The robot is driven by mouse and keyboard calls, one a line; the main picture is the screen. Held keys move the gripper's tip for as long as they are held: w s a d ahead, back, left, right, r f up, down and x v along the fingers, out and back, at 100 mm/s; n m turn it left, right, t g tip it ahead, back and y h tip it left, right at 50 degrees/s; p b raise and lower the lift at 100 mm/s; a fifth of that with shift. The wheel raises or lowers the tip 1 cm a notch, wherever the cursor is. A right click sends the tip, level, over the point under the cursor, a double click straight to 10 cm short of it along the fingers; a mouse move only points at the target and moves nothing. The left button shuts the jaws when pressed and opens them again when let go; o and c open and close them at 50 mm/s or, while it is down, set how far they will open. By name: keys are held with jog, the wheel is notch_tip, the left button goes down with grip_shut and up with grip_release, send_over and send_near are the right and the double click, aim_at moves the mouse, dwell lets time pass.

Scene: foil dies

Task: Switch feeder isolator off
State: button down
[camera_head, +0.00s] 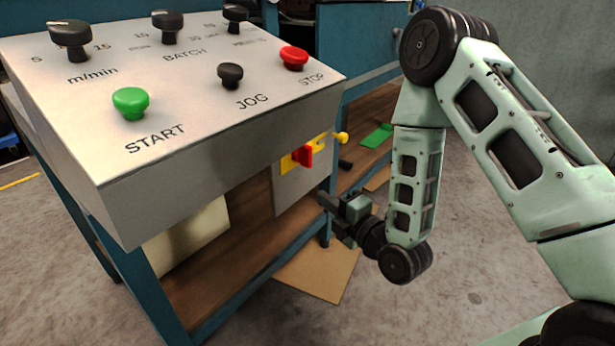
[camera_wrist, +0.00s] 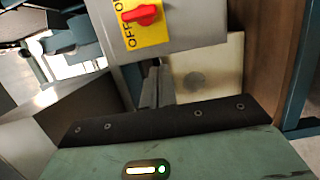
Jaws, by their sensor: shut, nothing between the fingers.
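The feeder isolator is a red rotary handle (camera_head: 303,156) on a yellow plate (camera_head: 289,163). It is mounted on a grey box (camera_head: 290,194) below the control panel. In the wrist view the red handle (camera_wrist: 141,15) lies across the yellow plate (camera_wrist: 152,36) at the top, and OFF and part of ON can be read. The full plate is cut off there, so I cannot tell which mark the handle points to. My gripper (camera_head: 326,203) is shut and empty, to the right of and below the handle and apart from it. Its fingers (camera_wrist: 155,86) also show in the wrist view.
The sloped control panel (camera_head: 200,85) carries a green START button (camera_head: 130,102), a black JOG button (camera_head: 230,75), a red STOP button (camera_head: 293,57) and several black knobs. A yellow knob (camera_head: 342,137) sits right of the isolator. A teal bench leg (camera_head: 145,290) and brown shelf (camera_head: 225,262) lie below.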

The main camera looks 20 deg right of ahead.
aim_at(306, 156)
dwell(0.3)
jog(key=w+b, duration=0.3)
jog(key=w, duration=0.8)
jog(key=shift+w+a, duration=0.25)
jog(key=shift+w, duration=0.05)
jog(key=shift+f+b, duration=0.15)
jog(key=shift+b, duration=0.35)
